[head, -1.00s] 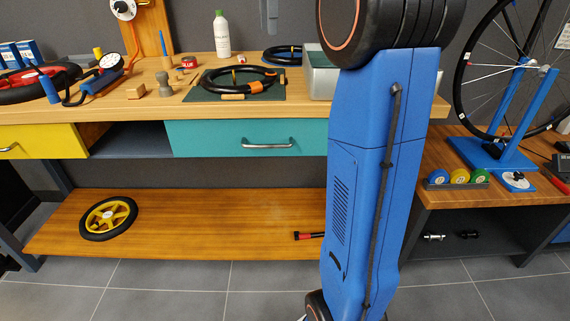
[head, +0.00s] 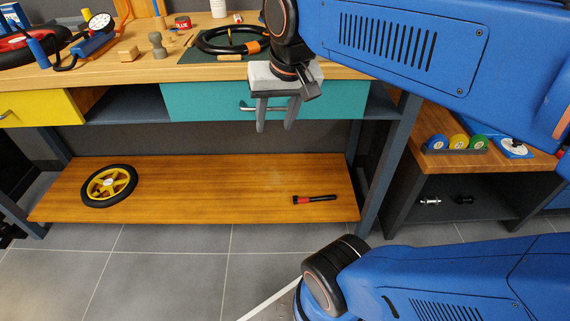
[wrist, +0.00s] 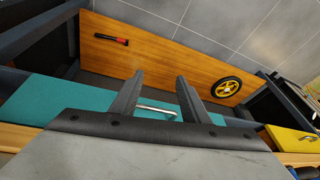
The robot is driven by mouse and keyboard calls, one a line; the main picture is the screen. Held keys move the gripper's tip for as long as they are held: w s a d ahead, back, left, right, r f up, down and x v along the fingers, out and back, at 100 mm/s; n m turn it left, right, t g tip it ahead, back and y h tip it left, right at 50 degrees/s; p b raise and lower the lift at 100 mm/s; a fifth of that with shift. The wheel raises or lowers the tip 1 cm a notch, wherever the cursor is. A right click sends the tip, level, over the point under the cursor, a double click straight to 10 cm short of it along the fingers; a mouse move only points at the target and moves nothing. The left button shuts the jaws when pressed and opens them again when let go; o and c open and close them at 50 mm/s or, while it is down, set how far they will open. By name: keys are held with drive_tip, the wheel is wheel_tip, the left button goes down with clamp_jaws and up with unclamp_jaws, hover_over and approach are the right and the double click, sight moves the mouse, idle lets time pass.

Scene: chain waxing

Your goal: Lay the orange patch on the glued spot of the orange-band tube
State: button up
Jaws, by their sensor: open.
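The black tube with an orange band (head: 253,47) lies coiled on a dark green mat (head: 190,58) on the workbench. My arm hides its right part. No glue spot can be made out on it. I cannot make out the orange patch in either view. My gripper (head: 276,127) is open and empty, pointing down in front of the teal drawer, just off the bench's front edge and below the tube. Its two fingers also show in the wrist view (wrist: 157,76), over the teal drawer front and its handle. The tube is not visible there.
A red glue tin (head: 182,22), a wooden block (head: 127,53) and a grey-brown stamp-like tool (head: 157,44) stand left of the mat. The teal drawer (head: 205,106) has a protruding handle. A yellow wheel (head: 109,186) and a red-black tool (head: 314,199) lie on the lower shelf.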

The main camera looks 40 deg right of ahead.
drive_tip(key=s+a+f+n+t, duration=0.1)
drive_tip(key=s+f+n, duration=0.3)
drive_tip(key=f, duration=0.5)
drive_tip(key=shift+s+a+f, duration=0.15)
drive_tip(key=shift+s+a, duration=0.1)
drive_tip(key=shift+s, duration=0.7)
